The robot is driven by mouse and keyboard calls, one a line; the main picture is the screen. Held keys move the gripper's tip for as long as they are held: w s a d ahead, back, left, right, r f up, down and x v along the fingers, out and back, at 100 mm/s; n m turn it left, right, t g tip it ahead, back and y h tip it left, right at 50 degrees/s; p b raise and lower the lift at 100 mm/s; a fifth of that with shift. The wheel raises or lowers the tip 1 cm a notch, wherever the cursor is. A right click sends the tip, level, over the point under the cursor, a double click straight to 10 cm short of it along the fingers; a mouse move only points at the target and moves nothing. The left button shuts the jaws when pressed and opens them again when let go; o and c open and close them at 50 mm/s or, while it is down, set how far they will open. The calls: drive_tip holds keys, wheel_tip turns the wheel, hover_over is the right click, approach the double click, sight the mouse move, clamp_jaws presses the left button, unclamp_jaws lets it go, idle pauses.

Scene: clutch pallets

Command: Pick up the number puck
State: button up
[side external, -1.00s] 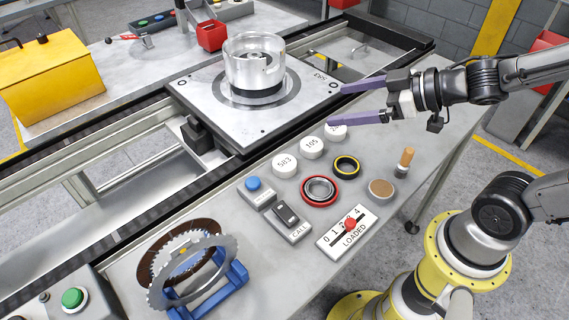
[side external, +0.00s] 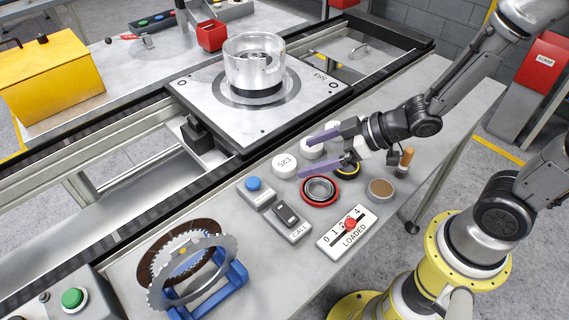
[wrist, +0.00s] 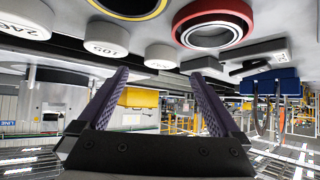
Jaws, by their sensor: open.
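Three white number pucks stand in a row on the grey table. The puck marked 583 (side external: 284,165) is nearest the camera in the side view. The middle puck (side external: 312,151) is partly behind my upper finger and reads 105 in the wrist view (wrist: 106,36). The third puck (side external: 333,126) is mostly hidden by my gripper; its number starts with 24 in the wrist view (wrist: 24,18). My gripper (side external: 307,155) is open and empty, tilted, with its fingers pointing toward the 583 puck. In the wrist view its fingertips (wrist: 160,74) are on either side of an unlabelled-looking white puck (wrist: 160,57).
A red ring (side external: 320,202) and a yellow-black ring (side external: 350,174) lie beside the pucks. A call switch (side external: 288,223), a loaded counter (side external: 348,232) and a wooden-handled stamp (side external: 405,162) stand nearby. A pallet marked 583 (side external: 190,88) carries a metal clutch housing (side external: 254,65).

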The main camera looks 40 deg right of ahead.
sight(285, 162)
drive_tip(key=shift+x, duration=3.05)
drive_tip(key=shift+w+r, duration=0.1)
drive_tip(key=c, duration=1.4)
drive_tip(key=shift+r, duration=0.1)
